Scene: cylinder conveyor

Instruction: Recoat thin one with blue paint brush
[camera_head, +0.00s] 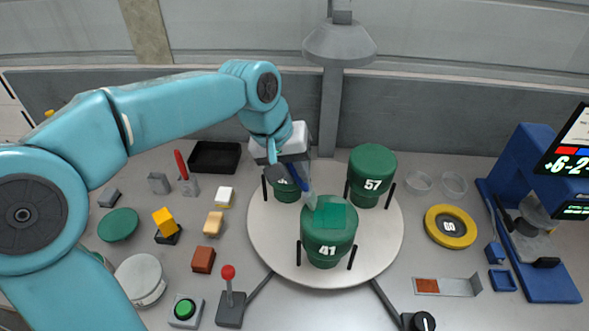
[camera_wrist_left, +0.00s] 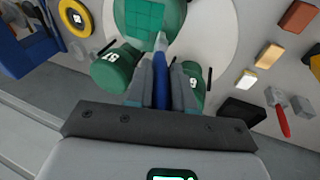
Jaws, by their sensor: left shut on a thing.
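My left gripper (camera_head: 288,174) is shut on the blue paint brush (camera_head: 307,189), which also shows between its fingers in the left wrist view (camera_wrist_left: 160,78). The pale bristles point down at the top of the green cylinder 41 (camera_head: 328,242); I cannot tell whether they touch. That top carries a brighter green square patch, seen as a grid in the wrist view. Green cylinder 57 (camera_head: 373,178) stands behind to the right. A third green cylinder (camera_head: 286,192), seemingly narrower, is partly hidden behind my gripper; its number is unclear. My right gripper is not in view.
The cylinders stand on a round pale turntable (camera_head: 268,235) with black posts. A grey lamp-like hood (camera_head: 340,42) hangs behind. A red-handled tool (camera_head: 181,165), small blocks, a black tray (camera_head: 214,157) and a joystick (camera_head: 229,290) lie left. A yellow ring (camera_head: 432,228) and blue machine (camera_head: 535,260) stand right.

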